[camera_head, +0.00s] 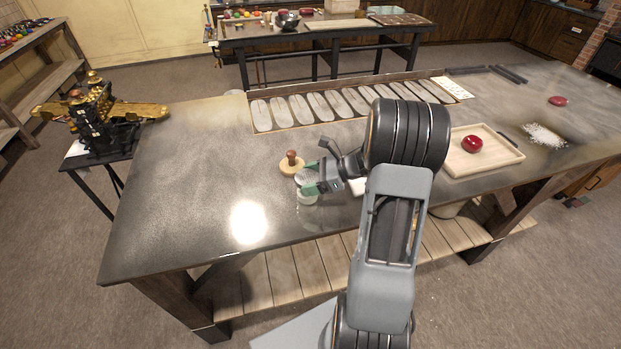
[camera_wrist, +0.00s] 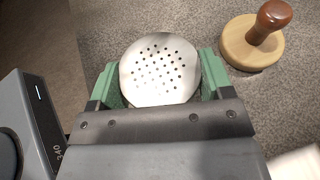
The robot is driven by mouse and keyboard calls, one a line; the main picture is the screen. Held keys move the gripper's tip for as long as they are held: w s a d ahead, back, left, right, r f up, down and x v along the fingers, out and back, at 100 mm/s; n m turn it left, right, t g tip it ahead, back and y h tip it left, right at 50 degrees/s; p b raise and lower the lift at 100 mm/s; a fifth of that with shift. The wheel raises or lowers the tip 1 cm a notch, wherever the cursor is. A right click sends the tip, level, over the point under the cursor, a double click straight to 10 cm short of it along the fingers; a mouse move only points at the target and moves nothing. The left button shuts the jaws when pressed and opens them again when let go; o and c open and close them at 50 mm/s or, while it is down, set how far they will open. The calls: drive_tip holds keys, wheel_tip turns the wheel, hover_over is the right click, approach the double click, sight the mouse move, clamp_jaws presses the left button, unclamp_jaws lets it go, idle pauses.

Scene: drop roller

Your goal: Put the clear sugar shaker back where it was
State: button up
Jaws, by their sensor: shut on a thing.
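The sugar shaker shows in the wrist view as a round metal lid (camera_wrist: 158,72) with many small holes. It sits between the two green fingers of my gripper (camera_wrist: 160,85), which is shut on it. In the head view the shaker (camera_head: 307,198) is a small pale shape at my gripper (camera_head: 310,184), over the grey worktop (camera_head: 190,190) near its front edge. Whether its base touches the worktop I cannot tell. My gripper hides part of its body.
A round wooden press with a brown knob (camera_head: 291,163) stands just behind the shaker; it also shows in the wrist view (camera_wrist: 252,42). A long tray of oval moulds (camera_head: 330,118) lies along the back. A wooden tray (camera_head: 500,163) holds a red lump (camera_head: 472,144). The worktop's left part is clear.

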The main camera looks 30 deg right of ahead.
drive_tip(key=shift+f, duration=0.1)
drive_tip(key=o, duration=1)
drive_tip(key=shift+o, duration=0.2)
